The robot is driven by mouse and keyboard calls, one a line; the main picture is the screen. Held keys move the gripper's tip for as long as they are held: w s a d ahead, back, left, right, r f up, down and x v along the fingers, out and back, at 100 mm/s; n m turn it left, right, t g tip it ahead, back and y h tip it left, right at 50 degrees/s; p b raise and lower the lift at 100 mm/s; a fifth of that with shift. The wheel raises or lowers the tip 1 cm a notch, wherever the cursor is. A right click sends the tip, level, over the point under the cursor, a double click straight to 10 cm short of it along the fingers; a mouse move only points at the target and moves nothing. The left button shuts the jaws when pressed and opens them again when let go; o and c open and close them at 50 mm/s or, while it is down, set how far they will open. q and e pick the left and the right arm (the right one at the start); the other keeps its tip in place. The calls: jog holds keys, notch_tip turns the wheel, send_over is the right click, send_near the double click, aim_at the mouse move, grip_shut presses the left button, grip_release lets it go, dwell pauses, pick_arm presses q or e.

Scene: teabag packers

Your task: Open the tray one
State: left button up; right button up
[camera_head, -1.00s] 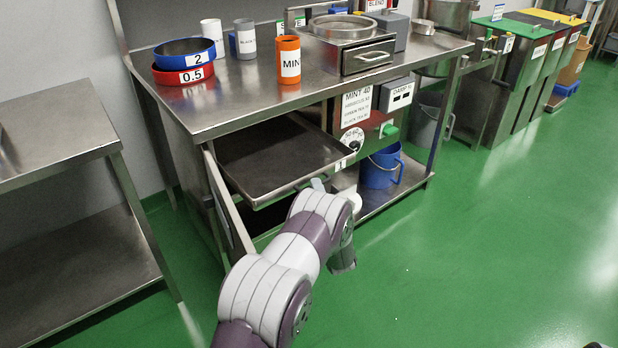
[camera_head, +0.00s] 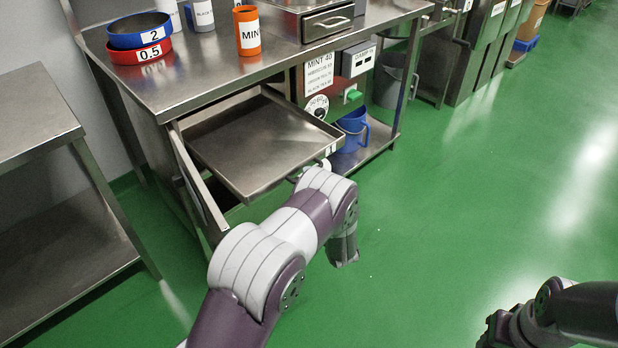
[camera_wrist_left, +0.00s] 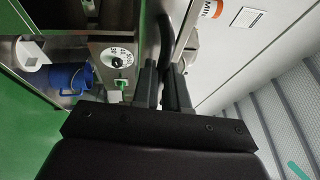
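Tray one (camera_head: 255,150) is a shallow, empty metal tray pulled out from under the steel table (camera_head: 200,85). Its back rim shows clear of the tabletop, and a white label is at its front right corner. My left arm (camera_head: 290,230) reaches to the tray's front edge; its gripper is hidden there. In the left wrist view my left gripper (camera_wrist_left: 163,90) has its two fingers close together, with a dark curved bar, apparently the tray's handle (camera_wrist_left: 166,35), between them. My right gripper (camera_head: 500,330) hangs at the lower right, away from the tray; its fingers are unclear.
A dial panel (camera_head: 318,106) and a blue jug (camera_head: 354,128) are right of the tray. A second steel table (camera_head: 35,115) is at left. The green floor at right is clear.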

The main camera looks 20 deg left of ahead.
pick_arm(q)
jog(key=o, duration=0.3)
jog(key=shift+o, duration=0.2)
jog(key=p+v, duration=0.1)
jog(key=v, duration=1.1)
jog(key=shift+s+d+p, duration=0.2)
jog(key=shift+s+p, duration=0.1)
jog(key=shift+p, duration=0.1)
